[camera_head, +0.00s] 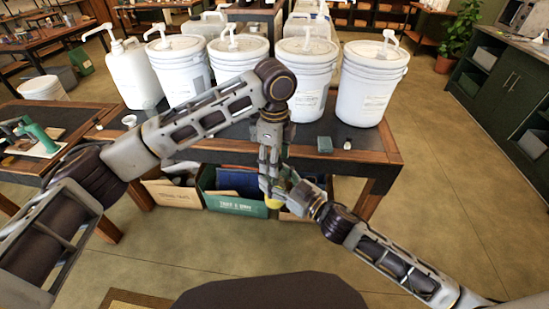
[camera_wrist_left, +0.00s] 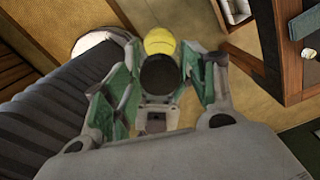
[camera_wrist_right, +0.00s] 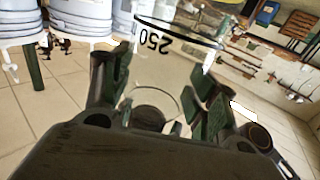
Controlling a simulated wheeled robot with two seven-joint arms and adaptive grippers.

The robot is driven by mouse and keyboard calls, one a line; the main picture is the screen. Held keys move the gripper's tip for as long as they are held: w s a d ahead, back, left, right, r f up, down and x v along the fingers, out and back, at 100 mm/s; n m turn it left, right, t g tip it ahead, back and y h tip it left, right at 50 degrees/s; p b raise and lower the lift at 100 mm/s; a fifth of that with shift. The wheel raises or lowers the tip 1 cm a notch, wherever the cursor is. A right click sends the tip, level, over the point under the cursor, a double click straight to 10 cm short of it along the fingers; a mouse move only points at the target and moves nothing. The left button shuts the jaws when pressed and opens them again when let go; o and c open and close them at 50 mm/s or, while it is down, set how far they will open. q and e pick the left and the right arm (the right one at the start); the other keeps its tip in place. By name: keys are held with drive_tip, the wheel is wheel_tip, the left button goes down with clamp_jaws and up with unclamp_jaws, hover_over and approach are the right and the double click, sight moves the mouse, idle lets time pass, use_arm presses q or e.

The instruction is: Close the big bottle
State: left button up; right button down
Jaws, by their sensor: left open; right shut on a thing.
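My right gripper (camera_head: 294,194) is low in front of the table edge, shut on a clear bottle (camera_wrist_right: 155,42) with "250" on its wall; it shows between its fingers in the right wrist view. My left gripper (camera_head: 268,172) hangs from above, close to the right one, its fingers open. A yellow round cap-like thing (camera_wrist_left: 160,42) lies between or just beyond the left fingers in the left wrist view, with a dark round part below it. Yellow also shows between the grippers in the head view. Whether the yellow thing sits on the bottle, I cannot tell.
Several white pump buckets (camera_head: 304,75) and a white jug (camera_head: 133,75) stand on the table (camera_head: 357,150) behind. A small green box (camera_head: 325,145) is near its front edge. Crates (camera_head: 236,205) lie under the table. The floor at right is clear.

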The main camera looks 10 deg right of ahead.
use_arm(q)
drive_tip(key=shift+r, duration=0.1)
drive_tip(key=shift+r, duration=2.2)
drive_tip(key=shift+c, duration=0.2)
